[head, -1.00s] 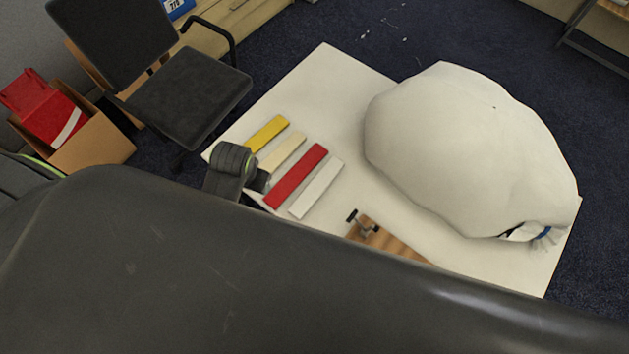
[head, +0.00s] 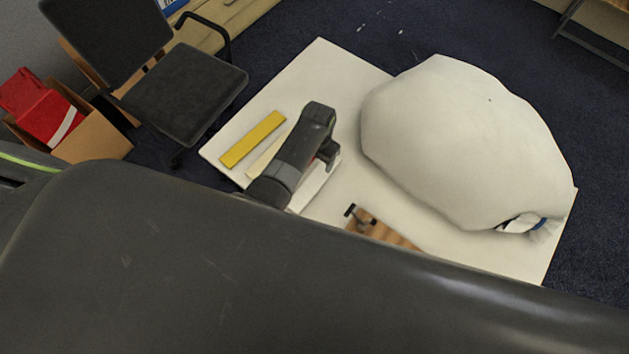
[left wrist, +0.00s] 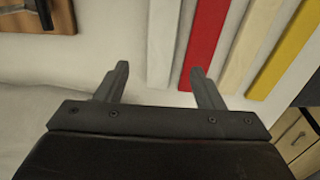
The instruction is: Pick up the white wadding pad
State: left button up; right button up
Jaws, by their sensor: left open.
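The white pad (head: 312,192) is a flat strip on the pale tabletop. In the head view my left arm hides most of it. In the left wrist view the white pad (left wrist: 161,45) is the leftmost strip, beside a red strip (left wrist: 204,40). My left gripper (head: 326,155) is over the strips, pointing down. In the left wrist view its two fingers (left wrist: 160,72) are open, with the white pad's near end between them in the picture. Nothing is held. I cannot tell how high the fingertips are above the pad. My right gripper does not show.
A cream strip (head: 264,160) and a yellow strip (head: 252,139) lie to the left. A wooden board with a dark clamp-like part (head: 384,231) is at the front edge. A large off-white lump (head: 465,145) fills the table's right side. A chair (head: 187,90) stands behind left.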

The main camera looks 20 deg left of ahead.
pick_arm(q)
jog(key=b, duration=0.6)
send_over(315, 180)
jog(key=f, duration=0.7)
jog(key=shift+w+d+f, duration=0.15)
jog(key=shift+d+f, duration=0.05)
jog(key=shift+d, duration=0.05)
jog(key=shift+f+b, duration=0.4)
jog(key=shift+f, duration=0.15)
jog(key=f+b, duration=0.5)
jog(key=b, duration=0.1)
jog(key=shift+a+f, duration=0.1)
jog(key=shift+a, duration=0.1)
jog(key=c, duration=0.8)
jog(key=shift+r, duration=0.2)
